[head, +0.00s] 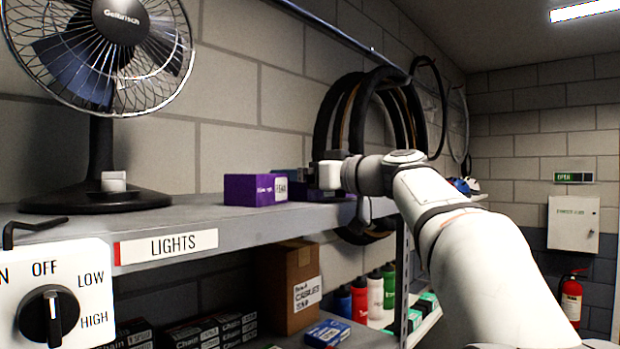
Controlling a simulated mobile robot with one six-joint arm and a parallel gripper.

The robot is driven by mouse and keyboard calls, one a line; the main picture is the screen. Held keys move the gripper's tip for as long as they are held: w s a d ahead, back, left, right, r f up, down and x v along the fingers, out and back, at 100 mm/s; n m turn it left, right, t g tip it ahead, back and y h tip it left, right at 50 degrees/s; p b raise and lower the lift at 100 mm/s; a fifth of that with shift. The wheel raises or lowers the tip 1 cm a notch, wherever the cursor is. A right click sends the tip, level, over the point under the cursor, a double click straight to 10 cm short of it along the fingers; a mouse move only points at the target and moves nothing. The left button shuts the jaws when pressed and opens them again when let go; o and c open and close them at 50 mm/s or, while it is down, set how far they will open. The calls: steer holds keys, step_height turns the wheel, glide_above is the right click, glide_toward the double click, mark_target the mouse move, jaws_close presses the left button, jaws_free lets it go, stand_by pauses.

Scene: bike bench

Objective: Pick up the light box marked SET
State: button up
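A purple box (250,190) stands on the upper shelf, right of the fan. A white label is on its right end, but its letters are too small to read for sure. More dark and purple boxes (308,191) sit just right of it, partly behind my arm. I cannot make out the word SET on any box. My white arm reaches in from the lower right, and its wrist end is over the shelf near these boxes.
The fan (103,200) stands on the upper shelf (200,217) at left. A LIGHTS label (168,247) and a dial panel (85,290) are at its front. Below are a cardboard box (285,285), several small boxes and bottles (375,292). Tyres (345,110) hang on the wall behind.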

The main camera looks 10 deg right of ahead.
steer(key=shift+c, duration=0.2)
steer(key=c, duration=0.9)
steer(key=shift+o, duration=0.2)
steer(key=shift+r, duration=0.15)
step_height(320, 180, up, 18)
steer(key=p, duration=0.5)
